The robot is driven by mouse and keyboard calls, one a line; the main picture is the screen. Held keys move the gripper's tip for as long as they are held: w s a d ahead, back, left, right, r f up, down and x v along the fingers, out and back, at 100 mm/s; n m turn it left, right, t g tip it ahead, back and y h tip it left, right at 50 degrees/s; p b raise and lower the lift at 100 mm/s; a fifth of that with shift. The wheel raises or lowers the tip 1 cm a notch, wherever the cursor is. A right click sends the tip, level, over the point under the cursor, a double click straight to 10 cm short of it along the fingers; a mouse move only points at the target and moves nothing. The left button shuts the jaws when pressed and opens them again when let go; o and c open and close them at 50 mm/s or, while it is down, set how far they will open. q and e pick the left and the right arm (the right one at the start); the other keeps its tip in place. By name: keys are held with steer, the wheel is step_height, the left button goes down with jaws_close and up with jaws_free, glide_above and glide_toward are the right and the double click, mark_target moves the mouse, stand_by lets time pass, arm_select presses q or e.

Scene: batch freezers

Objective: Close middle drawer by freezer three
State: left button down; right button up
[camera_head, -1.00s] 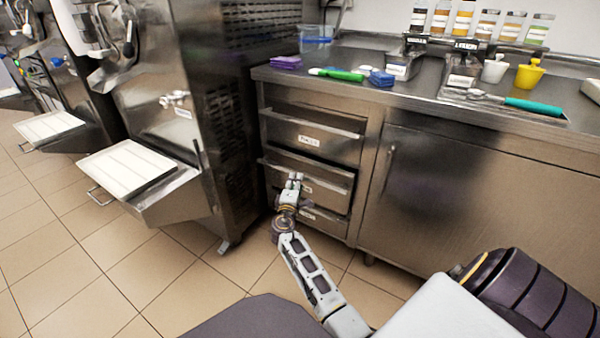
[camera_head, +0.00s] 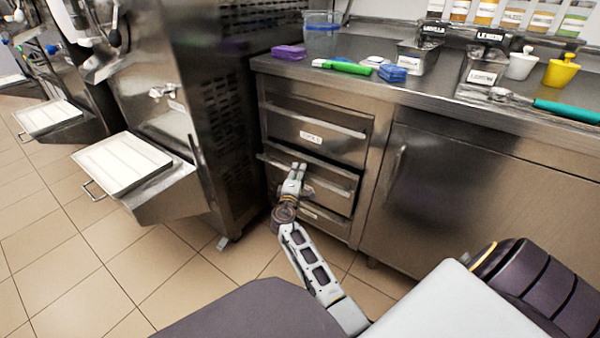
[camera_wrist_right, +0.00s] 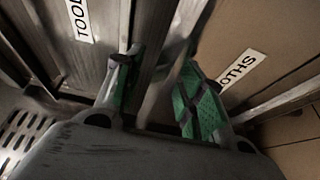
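The middle drawer (camera_head: 335,178) is the second of three stacked steel drawers beside the freezer. Its front sticks out a little past the cabinet face, so it stands slightly open. My right gripper (camera_head: 298,168) is at this drawer's front, near its handle rail and partly covering the front and its label. In the right wrist view, the green-padded fingers of my right gripper (camera_wrist_right: 155,92) are apart, with a blurred metal edge showing between or behind them. I cannot tell whether they touch it. A label ending in "OTHS" (camera_wrist_right: 241,68) is beside the right finger. My left gripper is out of view.
The top drawer (camera_head: 312,125), labelled TOOLS, looks shut above. The bottom drawer (camera_head: 325,218) is partly hidden by my arm. The freezer (camera_head: 190,110) stands close on the left with a tray (camera_head: 125,165) jutting out. A cupboard door (camera_head: 460,190) is on the right.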

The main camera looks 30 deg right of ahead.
jaws_close()
stand_by(0.3)
